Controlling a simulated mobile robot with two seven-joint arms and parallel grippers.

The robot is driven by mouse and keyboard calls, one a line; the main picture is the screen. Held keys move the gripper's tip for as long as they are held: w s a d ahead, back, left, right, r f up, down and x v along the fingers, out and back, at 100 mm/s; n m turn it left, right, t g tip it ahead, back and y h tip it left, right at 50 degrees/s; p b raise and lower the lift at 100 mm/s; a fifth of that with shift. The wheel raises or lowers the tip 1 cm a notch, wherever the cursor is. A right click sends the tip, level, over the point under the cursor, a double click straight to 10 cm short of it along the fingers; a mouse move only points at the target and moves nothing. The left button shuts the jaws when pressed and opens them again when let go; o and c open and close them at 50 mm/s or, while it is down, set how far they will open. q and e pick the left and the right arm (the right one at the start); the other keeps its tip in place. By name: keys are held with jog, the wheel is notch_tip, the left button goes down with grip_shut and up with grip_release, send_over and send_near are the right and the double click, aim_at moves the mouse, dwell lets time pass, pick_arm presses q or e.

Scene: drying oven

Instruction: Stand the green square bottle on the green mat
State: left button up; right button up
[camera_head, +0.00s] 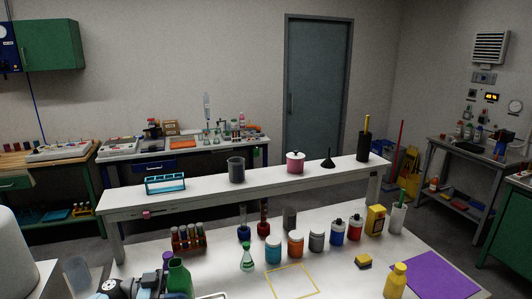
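The green square bottle (180,279) stands at the bottom left of the near white bench, its lower part cut off by the picture edge. A dark and white jointed piece with a pale blue round cap is close on its left; it looks like part of my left arm. No fingertips show clearly there, so I cannot tell whether they touch the bottle. My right gripper is not in view. I see no green mat; a purple mat (440,276) lies at the bench's right, and a yellow square outline (292,282) is marked at front centre.
Behind the bottle is a rack of capped tubes (187,238). A raised shelf (205,191) spans behind.

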pick_arm(q)
jog(key=shift+s+d+r+n+t, duration=0.15)
jog(key=shift+s+n+t, duration=0.15)
jog(key=shift+t, duration=0.25)
jog(key=shift+s+d+r+n+t, duration=0.15)
jog(key=shift+s+n+t, duration=0.15)
jog(key=shift+t, duration=0.25)
jog(key=s+a+n+t+y, duration=0.1)
jog(key=n+t+y, duration=0.1)
jog(key=s+a+r+n+t+y, duration=0.1)
jog(key=s+n+t, duration=0.1)
jog(key=t, duration=0.1)
jog(key=s+r+n+t+y, duration=0.1)
jog(key=n+t+y, duration=0.1)
jog(key=shift+s+a+r+t+y, duration=0.1)
jog(key=shift+s+a+t+y, duration=0.2)
jog(key=shift+a+t, duration=0.1)
jog(key=s+a+n+t+y, duration=0.4)
jog(key=s+a+n+y, duration=0.3)
jog(key=s+a+y, duration=0.15)
jog(key=n+y, duration=0.2)
jog(key=y, duration=0.2)
send_near(175, 290)
jog(key=a, duration=0.3)
jog(key=shift+s+t+h, duration=0.25)
jog(key=shift+s+t, duration=0.05)
jog(key=shift+s, duration=0.1)
jog(key=shift+m, duration=0.3)
